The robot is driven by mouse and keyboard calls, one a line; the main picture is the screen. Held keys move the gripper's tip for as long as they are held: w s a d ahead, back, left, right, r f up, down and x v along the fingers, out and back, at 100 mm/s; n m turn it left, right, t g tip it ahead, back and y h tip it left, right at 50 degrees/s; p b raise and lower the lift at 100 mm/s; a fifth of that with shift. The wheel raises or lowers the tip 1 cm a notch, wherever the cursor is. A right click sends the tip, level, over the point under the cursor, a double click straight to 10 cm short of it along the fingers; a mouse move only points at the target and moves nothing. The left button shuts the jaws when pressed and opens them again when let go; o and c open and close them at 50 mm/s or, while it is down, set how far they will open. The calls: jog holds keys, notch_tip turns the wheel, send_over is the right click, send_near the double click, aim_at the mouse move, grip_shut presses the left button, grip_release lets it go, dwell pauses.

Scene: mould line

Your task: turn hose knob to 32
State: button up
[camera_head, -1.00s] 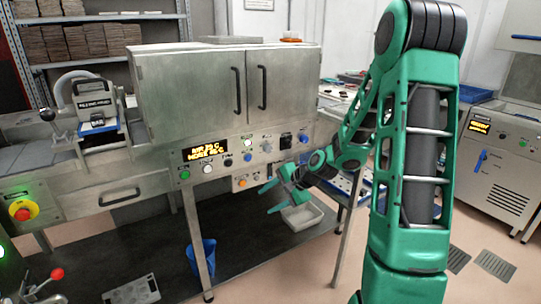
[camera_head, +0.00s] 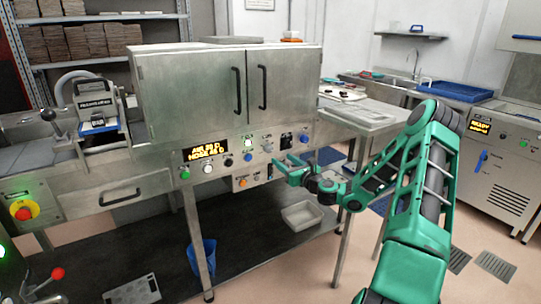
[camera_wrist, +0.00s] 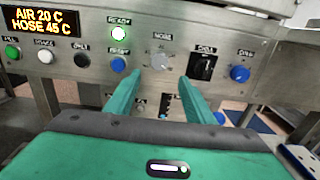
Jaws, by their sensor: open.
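The steel control panel (camera_wrist: 100,22) fills the top of the wrist view. Its amber display (camera_wrist: 38,27) reads AIR 20 C and HOSE 45 C; it also shows in the head view (camera_head: 210,151). A grey knob (camera_wrist: 160,54) sits on the panel under a small label that I cannot read surely. My gripper (camera_wrist: 160,78) is open and empty. Its two green fingers point at the panel, one on each side below the grey knob, apparently short of it. In the head view my gripper (camera_head: 281,166) is just in front of the panel's lower right part.
A black knob (camera_wrist: 203,67) and a blue button (camera_wrist: 240,73) are right of the grey knob. A white bin (camera_head: 302,215) and blue bucket (camera_head: 201,259) stand below the cabinet.

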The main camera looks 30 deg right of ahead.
aim_at(270, 150)
jog(key=w, duration=0.9)
jog(key=shift+w+a, duration=0.2)
jog(key=c, duration=1.1)
